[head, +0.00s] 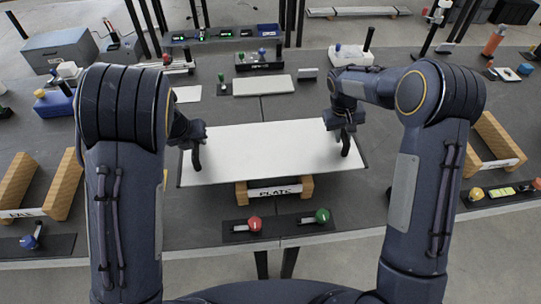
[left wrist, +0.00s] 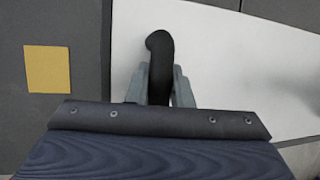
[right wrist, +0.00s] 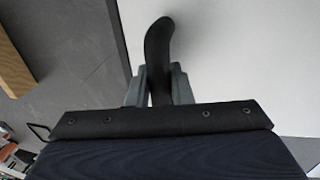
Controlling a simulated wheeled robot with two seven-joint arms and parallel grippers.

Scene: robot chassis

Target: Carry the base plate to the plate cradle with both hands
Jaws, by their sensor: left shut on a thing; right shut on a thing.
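The white base plate (head: 270,150) lies roughly level across the middle of the head view, with a black handle near each end. My left gripper (head: 197,140) is shut on the left handle, which also stands between its fingers in the left wrist view (left wrist: 160,85). My right gripper (head: 344,130) is shut on the right handle, seen between its fingers in the right wrist view (right wrist: 158,80). The plate cradle (head: 275,191), wooden blocks with a "PLATE" label, shows at the plate's front edge. The plate hides its rear part. I cannot tell whether they touch.
A red knob (head: 254,224) and a green knob (head: 321,215) stand in front of the cradle. Other wooden cradles are at left (head: 66,185) and right (head: 492,140). A pale flat panel (head: 263,86) lies behind the plate. A yellow square (left wrist: 47,69) lies left of it.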

